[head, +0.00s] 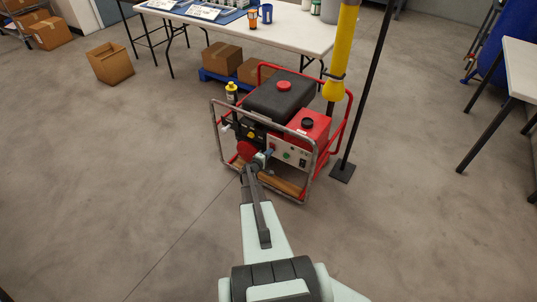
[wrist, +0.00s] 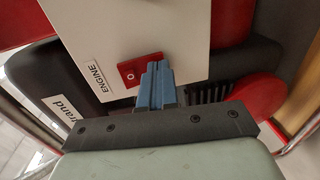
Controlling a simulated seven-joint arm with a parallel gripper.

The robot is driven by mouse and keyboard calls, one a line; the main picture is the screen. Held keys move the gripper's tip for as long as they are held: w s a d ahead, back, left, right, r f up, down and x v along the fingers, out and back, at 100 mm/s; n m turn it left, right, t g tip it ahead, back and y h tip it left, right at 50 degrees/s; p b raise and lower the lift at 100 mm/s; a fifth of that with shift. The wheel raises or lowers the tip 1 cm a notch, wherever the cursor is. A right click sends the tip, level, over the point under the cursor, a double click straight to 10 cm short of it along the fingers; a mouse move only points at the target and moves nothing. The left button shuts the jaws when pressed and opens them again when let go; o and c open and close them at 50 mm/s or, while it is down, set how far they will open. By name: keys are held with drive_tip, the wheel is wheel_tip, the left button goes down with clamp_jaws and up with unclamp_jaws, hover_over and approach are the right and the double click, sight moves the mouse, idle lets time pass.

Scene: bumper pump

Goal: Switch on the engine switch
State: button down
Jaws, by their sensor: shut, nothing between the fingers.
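The pump (head: 283,97) stands on the floor, with black and red tanks inside a red and grey tube frame. Its white control panel (head: 288,151) faces me. In the wrist view, the panel carries an "ENGINE" label (wrist: 98,78) beside a red engine switch plate (wrist: 130,69). My gripper (wrist: 157,68) is shut and empty. Its blue fingertips overlap the right part of the red plate and hide some of it. I cannot tell whether they touch the switch or which way it is set. In the head view, my gripper (head: 263,157) is at the panel's left end.
The frame's grey tubes (head: 315,165) run close around the panel. A yellow hose (head: 342,50) and a dark post (head: 362,100) stand at the pump's right. A white table (head: 280,32) and cardboard boxes (head: 222,58) are behind.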

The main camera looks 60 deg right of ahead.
drive_tip(key=a+f, duration=0.1)
drive_tip(key=a, duration=1.3)
drive_tip(key=shift+f, duration=0.35)
drive_tip(key=shift+n, duration=0.3)
